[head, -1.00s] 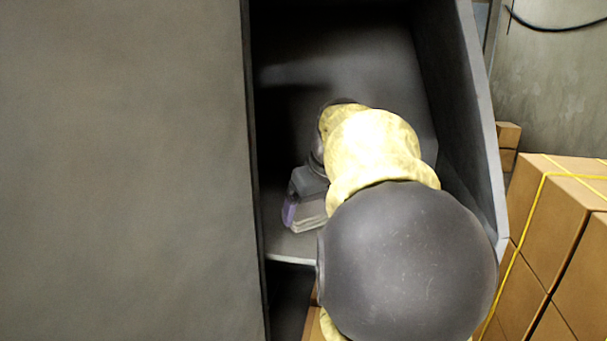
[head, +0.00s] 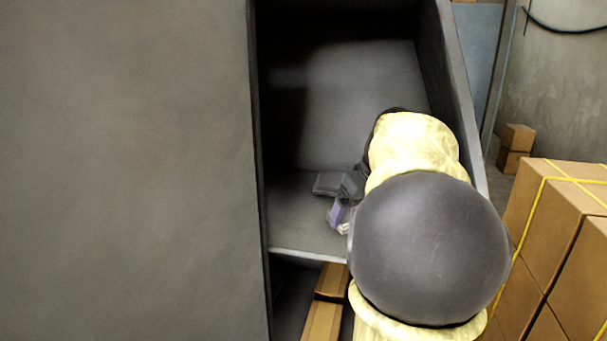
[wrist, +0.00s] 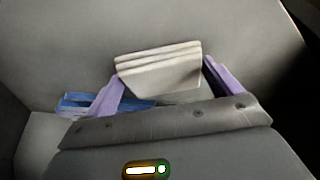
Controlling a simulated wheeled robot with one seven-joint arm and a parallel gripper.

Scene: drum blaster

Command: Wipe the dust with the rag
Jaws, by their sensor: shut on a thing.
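The rag (wrist: 160,72) is an off-white folded cloth between the two purple fingers of my gripper (wrist: 163,80) in the wrist view. My gripper is shut on it. In the head view my gripper (head: 337,211) is inside the open dark grey cabinet, over the front part of its shelf (head: 290,215). A small pale bit of the rag (head: 343,228) shows beside the purple finger there. The rag is close to a grey surface; I cannot tell whether it touches. I cannot make out the dust in either view.
A blue object (wrist: 75,102) lies at the left in the wrist view, partly behind a finger. The cabinet's right wall (head: 455,90) stands close to my arm. Cardboard boxes (head: 545,220) stand at the right, others (head: 325,305) below the shelf. The shelf's left part is clear.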

